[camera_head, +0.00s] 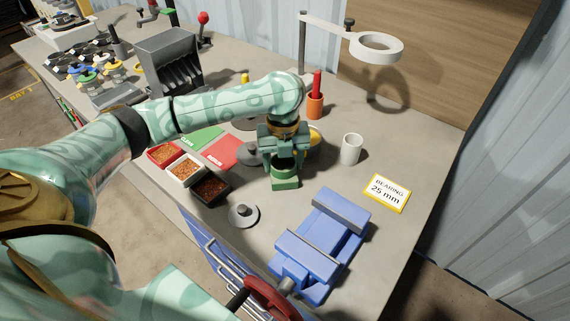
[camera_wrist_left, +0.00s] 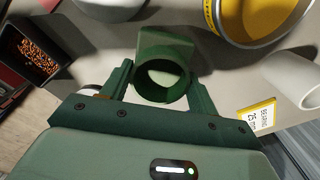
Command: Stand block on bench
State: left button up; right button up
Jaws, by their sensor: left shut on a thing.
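A green block (camera_head: 286,182) with a round opening is at the middle of the bench (camera_head: 335,168), under my left gripper (camera_head: 284,158). In the left wrist view the block (camera_wrist_left: 165,46) sits between the two fingers of the left gripper (camera_wrist_left: 161,80), its ring-shaped opening facing the camera. The left gripper is shut on it. The block looks upright, with its base at or very near the bench top; I cannot tell whether it touches. My right gripper is not in view.
A blue vise (camera_head: 320,245) stands close to the right front of the block. A grey knobbed disc (camera_head: 243,214) and small bins (camera_head: 185,170) lie to the left. A white cup (camera_head: 351,149) and a "BEARING 25 mm" card (camera_head: 387,193) are to the right.

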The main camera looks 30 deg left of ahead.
aim_at(284, 169)
pick_arm(q)
jog(key=shift+r, duration=0.1)
jog(key=o, duration=1.4)
notch_tip(284, 169, up, 12)
jog(key=p, duration=0.6)
